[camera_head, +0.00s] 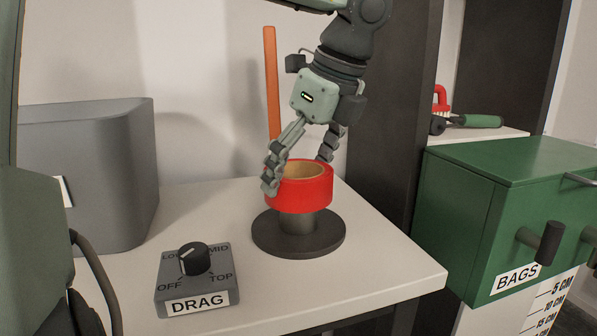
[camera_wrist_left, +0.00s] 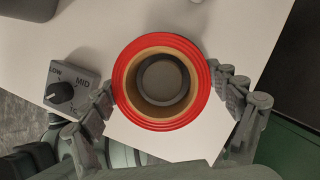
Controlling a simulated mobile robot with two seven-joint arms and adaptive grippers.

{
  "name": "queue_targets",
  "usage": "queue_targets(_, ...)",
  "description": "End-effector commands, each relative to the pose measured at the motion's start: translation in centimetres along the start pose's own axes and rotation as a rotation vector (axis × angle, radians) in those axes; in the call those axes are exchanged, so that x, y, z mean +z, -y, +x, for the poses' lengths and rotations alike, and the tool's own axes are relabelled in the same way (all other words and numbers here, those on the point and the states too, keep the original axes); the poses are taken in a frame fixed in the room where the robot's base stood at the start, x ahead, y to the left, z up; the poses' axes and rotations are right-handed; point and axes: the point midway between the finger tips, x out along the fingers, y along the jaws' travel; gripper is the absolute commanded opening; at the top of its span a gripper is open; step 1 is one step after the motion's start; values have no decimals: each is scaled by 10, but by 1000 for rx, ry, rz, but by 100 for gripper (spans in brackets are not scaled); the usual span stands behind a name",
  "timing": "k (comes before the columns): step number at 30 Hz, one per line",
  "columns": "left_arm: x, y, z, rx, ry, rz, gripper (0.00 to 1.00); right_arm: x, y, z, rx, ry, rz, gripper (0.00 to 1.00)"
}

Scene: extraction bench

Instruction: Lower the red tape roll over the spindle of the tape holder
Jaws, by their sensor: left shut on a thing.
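The red tape roll (camera_head: 300,198) has a tan core and is held level above the dark round base of the tape holder (camera_head: 265,238). The grey spindle (camera_head: 297,222) shows between roll and base. My left gripper (camera_head: 299,172) is shut on the roll, with fingers on opposite sides of it. In the left wrist view the roll (camera_wrist_left: 122,88) is a ring between the fingers (camera_wrist_left: 168,95), and the spindle's round top (camera_wrist_left: 163,80) appears within the core, roughly centred. I cannot tell whether its tip is inside the core. My right gripper is not in view.
A DRAG knob box (camera_head: 190,280) stands front left of the holder. A grey bin (camera_head: 85,180) stands at the left and an orange upright bar (camera_head: 271,80) behind the roll. A green BAGS cabinet (camera_head: 470,210) is at the right, beyond the white bench edge.

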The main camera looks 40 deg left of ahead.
Motion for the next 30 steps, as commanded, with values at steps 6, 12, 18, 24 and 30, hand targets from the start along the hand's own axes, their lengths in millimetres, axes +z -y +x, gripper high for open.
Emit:
queue_targets(6,0,0,0,0,0,0,56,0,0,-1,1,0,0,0)
queue_targets(12,0,0,0,0,0,0,100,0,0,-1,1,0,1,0)
queue_targets(18,0,0,0,0,0,0,100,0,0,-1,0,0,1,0)
queue_targets(24,2,0,-5,0,0,0,100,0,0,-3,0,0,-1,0)
queue_targets(30,7,0,-16,0,0,-1,100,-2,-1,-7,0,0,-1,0)
